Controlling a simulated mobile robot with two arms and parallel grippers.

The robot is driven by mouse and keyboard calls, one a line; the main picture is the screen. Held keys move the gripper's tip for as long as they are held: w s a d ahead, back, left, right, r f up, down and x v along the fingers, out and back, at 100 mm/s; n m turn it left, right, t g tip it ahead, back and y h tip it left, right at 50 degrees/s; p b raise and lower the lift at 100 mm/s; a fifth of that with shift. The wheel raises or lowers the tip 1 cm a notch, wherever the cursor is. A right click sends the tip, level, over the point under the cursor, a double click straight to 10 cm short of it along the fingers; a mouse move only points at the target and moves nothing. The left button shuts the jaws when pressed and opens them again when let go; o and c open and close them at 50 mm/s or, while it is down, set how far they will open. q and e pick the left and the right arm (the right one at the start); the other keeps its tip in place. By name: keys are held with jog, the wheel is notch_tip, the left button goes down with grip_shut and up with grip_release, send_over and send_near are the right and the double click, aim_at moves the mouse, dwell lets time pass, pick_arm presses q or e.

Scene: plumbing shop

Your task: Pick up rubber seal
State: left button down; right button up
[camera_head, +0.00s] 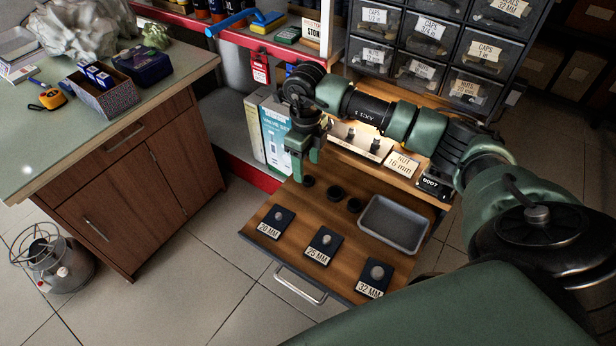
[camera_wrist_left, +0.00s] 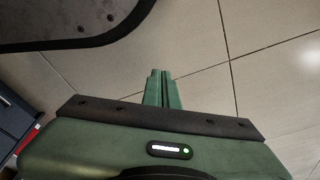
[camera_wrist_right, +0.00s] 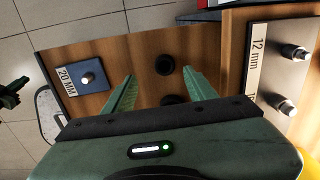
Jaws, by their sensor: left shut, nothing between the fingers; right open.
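Three small black rubber seals lie on the wooden drawer tray: a left one (camera_head: 308,181), a middle one (camera_head: 335,193) and a right one (camera_head: 354,205). My right gripper (camera_head: 300,172) hangs above the tray's left back part, near the left seal. In the right wrist view its fingers are open and empty. One black seal (camera_wrist_right: 165,64) appears between and just beyond the fingertips, and another (camera_wrist_right: 172,99) sits between the fingers, partly hidden by the gripper body. My left gripper (camera_wrist_left: 162,74) is shut and empty above floor tiles.
The pulled-out drawer (camera_head: 262,238) holds size blocks marked 20 MM (camera_head: 272,222), 25 MM (camera_head: 323,245) and 32 MM (camera_head: 375,276), and a grey tray (camera_head: 393,224). Labelled bins (camera_head: 425,35) stand behind. A cabinet (camera_head: 140,180) is at left, with open floor between.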

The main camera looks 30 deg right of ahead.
aim_at(308, 175)
jog(key=f, duration=0.4)
jog(key=shift+w+d+f, duration=0.15)
jog(key=shift+d+f, duration=0.2)
jog(key=shift+f, duration=0.35)
jog(key=c, duration=1.2)
pick_arm(q)
jog(key=shift+w+r, duration=0.55)
jog(key=shift+r, duration=0.25)
pick_arm(e)
grip_shut()
jog(key=shift+r, duration=0.15)
